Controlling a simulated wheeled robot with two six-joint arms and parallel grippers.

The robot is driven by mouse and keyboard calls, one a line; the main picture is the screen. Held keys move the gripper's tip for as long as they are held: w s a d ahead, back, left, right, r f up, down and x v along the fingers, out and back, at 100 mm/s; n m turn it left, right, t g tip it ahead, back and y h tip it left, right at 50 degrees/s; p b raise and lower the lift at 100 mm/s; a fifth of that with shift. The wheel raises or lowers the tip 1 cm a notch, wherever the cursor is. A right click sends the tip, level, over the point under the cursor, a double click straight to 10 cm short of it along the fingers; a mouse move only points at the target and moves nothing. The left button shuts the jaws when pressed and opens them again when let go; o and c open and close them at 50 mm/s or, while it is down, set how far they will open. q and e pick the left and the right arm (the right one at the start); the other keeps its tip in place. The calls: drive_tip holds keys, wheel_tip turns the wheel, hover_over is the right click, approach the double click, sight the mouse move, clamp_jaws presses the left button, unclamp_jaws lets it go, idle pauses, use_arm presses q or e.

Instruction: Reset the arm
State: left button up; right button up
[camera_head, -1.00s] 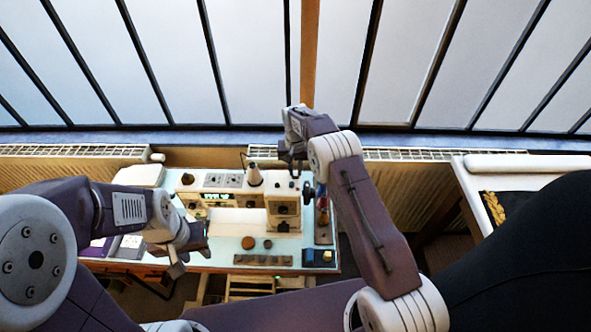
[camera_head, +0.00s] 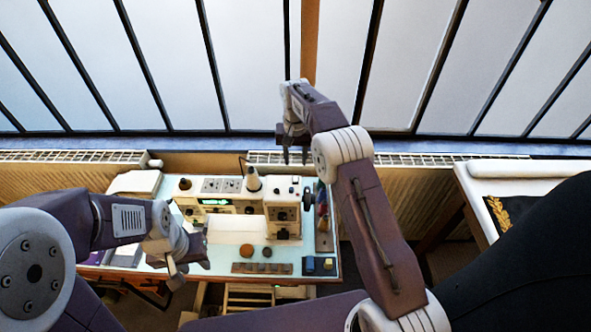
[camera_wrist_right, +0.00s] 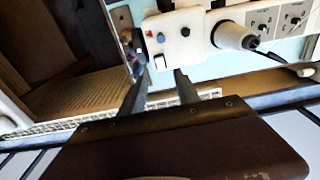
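My right gripper (camera_head: 295,155) is raised above the back of the work table (camera_head: 222,268) in the head view. In the right wrist view its two fingers (camera_wrist_right: 160,88) are apart with nothing between them. The white sewing machine (camera_head: 283,217) stands on the table beyond the fingertips in that wrist view. My left gripper (camera_head: 188,274) is over the left front part of the table, its fingers apart, with nothing seen in it. Its arm hides part of the table's left side.
A cone-shaped spool (camera_head: 253,181) stands on the machine. Two round discs (camera_head: 247,250) and a dark strip (camera_head: 262,268) lie near the front edge. A side table (camera_head: 478,204) with dark cloth stands right; radiators and windows are behind.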

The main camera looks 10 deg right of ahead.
drive_tip(key=shift+r, duration=0.25)
wheel_tip(320, 180, up, 4)
drive_tip(key=d+t+b, duration=0.1)
drive_tip(key=d+b, duration=0.1)
drive_tip(key=b, duration=0.1)
drive_tip(key=s+d+b, duration=0.2)
drive_tip(key=s+b, duration=0.1)
drive_tip(key=s, duration=0.6)
drive_tip(key=s+d+f+n+b, duration=0.1)
drive_tip(key=s+f, duration=0.5)
drive_tip(key=s, duration=0.4)
drive_tip(key=s+d+f+n+b, duration=0.1)
drive_tip(key=s+f, duration=0.6)
drive_tip(key=s, duration=0.3)
drive_tip(key=shift+s+f+g, duration=0.25)
drive_tip(key=shift+s+g, duration=0.05)
drive_tip(key=shift+s, duration=0.05)
